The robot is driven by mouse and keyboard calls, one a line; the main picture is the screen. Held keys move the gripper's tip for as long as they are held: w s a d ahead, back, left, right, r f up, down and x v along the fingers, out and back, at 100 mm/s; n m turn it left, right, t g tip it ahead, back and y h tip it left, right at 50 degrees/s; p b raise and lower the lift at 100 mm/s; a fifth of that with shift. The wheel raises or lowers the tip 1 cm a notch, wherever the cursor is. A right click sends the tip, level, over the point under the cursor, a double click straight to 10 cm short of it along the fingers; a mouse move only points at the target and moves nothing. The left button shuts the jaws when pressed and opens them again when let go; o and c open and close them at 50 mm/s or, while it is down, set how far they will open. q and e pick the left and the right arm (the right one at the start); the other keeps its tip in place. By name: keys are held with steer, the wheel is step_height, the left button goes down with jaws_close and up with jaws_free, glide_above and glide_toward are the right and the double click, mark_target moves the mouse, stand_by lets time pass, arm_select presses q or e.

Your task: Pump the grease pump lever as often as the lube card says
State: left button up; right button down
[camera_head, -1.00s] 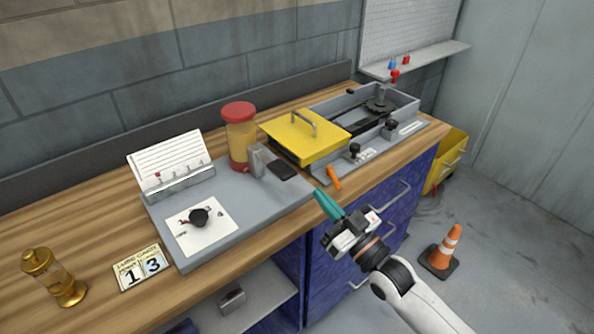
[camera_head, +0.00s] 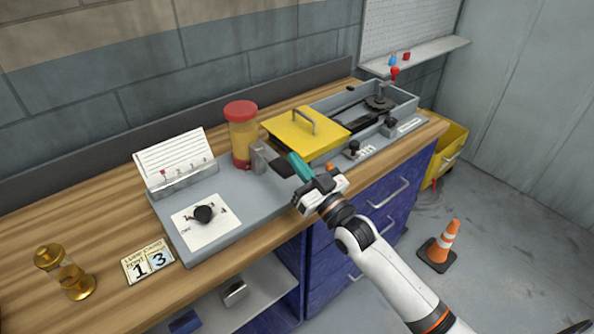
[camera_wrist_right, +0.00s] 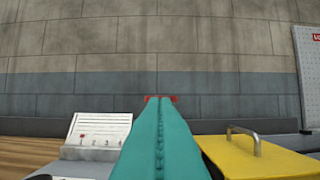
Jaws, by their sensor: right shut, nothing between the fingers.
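The grease pump (camera_head: 241,135) has a yellow reservoir with a red cap and stands on a grey plate (camera_head: 240,215). Its grey block (camera_head: 260,158) carries a dark lever pad (camera_head: 282,170) pointing right. My right gripper (camera_head: 293,158) has teal fingers, shut and empty, close over the pad; I cannot tell whether they touch it. The shut fingers also fill the middle of the right wrist view (camera_wrist_right: 160,110), covering most of the pump there. The lube card (camera_head: 148,262) lies at the bench's front and shows 1 and 3; its small heading is blurred. My left gripper is not in view.
A numbered board (camera_head: 175,157) has a red marker by 1. A black knob (camera_head: 204,214) sits on a white dial sheet. A yellow lid (camera_head: 300,137) with a handle is right of the pump. A brass-and-glass oiler (camera_head: 68,275) stands left. An orange cone (camera_head: 441,245) is on the floor.

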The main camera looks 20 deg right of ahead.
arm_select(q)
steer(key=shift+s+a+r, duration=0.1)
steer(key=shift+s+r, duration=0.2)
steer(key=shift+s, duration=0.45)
arm_select(e)
steer(key=shift+w+f, duration=0.1)
steer(key=shift+f, duration=1.9)
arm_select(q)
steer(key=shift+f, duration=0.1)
